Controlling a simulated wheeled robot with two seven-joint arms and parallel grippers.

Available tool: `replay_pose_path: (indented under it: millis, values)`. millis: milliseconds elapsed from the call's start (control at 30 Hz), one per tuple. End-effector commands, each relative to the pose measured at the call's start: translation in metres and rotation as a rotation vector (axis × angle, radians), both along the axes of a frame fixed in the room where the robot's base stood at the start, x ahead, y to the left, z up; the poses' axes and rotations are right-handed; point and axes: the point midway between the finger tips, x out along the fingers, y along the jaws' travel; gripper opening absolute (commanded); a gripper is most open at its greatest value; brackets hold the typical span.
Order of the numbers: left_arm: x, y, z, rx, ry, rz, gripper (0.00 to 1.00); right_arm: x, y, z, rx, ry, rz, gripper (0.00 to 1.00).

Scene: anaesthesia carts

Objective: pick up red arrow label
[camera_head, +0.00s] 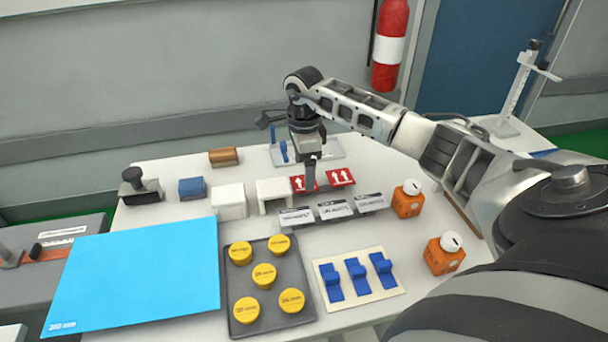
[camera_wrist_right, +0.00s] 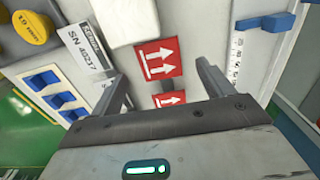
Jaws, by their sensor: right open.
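Two red labels with white arrows lie side by side near the middle back of the white table. The left red arrow label (camera_head: 298,184) is partly covered by my right gripper (camera_head: 310,187); the right red arrow label (camera_head: 341,177) is clear of it. In the right wrist view, one label (camera_wrist_right: 158,59) shows fully, beyond the open fingers of my right gripper (camera_wrist_right: 163,82). The other label (camera_wrist_right: 169,97) lies between the fingers and is partly hidden by the gripper body. Nothing is held. My left gripper is out of view.
White blocks (camera_head: 230,201) stand left of the labels. Grey printed tags (camera_head: 335,209) stand in front, with orange bottles (camera_head: 408,199) to the right. A grey tray (camera_head: 267,303) with yellow discs, a blue switch panel (camera_head: 392,294) and a light-blue sheet (camera_head: 140,275) lie nearer.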

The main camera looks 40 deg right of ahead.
Motion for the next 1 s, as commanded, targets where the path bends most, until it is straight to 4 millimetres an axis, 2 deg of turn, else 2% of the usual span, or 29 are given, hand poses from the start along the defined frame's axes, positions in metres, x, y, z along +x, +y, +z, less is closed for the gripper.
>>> replay_pose_path:
  millis: [100,233,1000]
  values:
    - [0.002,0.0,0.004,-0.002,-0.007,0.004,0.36,0.0,0.001,-0.017,0.002,0.002,-0.001,0.8]
    - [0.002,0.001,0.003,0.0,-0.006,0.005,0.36,0.0,0.0,-0.025,0.001,0.0,-0.002,0.8]
    - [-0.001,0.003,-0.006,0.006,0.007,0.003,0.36,0.0,0.0,-0.031,0.0,-0.001,-0.001,0.8]
